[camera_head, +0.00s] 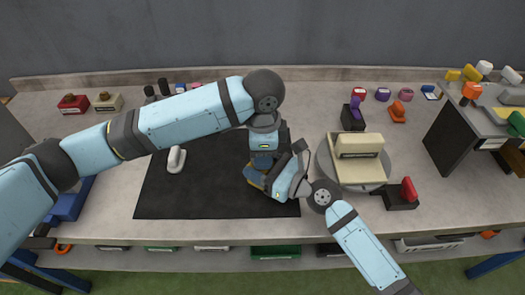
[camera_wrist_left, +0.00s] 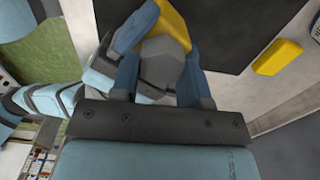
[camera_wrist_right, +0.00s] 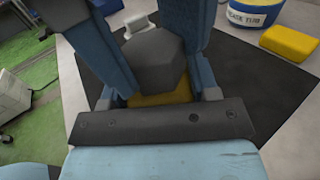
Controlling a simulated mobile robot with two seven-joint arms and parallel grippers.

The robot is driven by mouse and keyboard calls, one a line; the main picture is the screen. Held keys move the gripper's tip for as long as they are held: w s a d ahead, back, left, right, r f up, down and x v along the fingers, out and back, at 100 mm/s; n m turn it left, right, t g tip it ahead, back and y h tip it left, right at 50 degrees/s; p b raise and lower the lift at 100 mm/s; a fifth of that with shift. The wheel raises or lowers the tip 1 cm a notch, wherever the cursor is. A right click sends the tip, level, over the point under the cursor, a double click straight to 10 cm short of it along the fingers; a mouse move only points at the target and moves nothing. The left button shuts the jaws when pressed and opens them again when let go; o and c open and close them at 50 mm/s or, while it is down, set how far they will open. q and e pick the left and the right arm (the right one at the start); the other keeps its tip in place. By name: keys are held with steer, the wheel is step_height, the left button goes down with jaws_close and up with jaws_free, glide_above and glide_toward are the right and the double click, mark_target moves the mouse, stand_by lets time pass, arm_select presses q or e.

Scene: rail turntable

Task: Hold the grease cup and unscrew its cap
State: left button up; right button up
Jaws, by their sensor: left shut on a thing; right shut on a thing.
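The grease cup has a dark grey faceted cap and a yellow body. Its cap (camera_wrist_left: 165,58) and body (camera_wrist_left: 174,20) show in the left wrist view. The cap (camera_wrist_right: 155,62) also hides most of the body (camera_wrist_right: 155,99) in the right wrist view. In the head view the cup is largely hidden by my grippers, above the dark mat (camera_head: 200,195). My left gripper (camera_head: 262,163) comes down from above, and its blue fingers are shut on the cap's sides. My right gripper (camera_head: 262,183) reaches in from the right and is shut on the yellow body.
A white object (camera_head: 176,160) lies on the mat. A round turntable (camera_head: 385,172) carrying a beige block (camera_head: 357,150) stands close to my right gripper. A yellow block (camera_wrist_right: 290,42) and a blue labelled tub (camera_wrist_right: 252,18) are nearby. The mat's front left is clear.

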arm_select(q)
steer(key=shift+n, duration=0.6)
steer(key=shift+n, duration=0.4)
steer(key=n, duration=0.4)
steer(key=shift+c, duration=0.8)
steer(key=shift+n, duration=0.6)
steer(key=n, duration=0.6)
steer(key=shift+w, duration=0.1)
steer(key=o, duration=1.1)
steer(key=shift+o, duration=0.9)
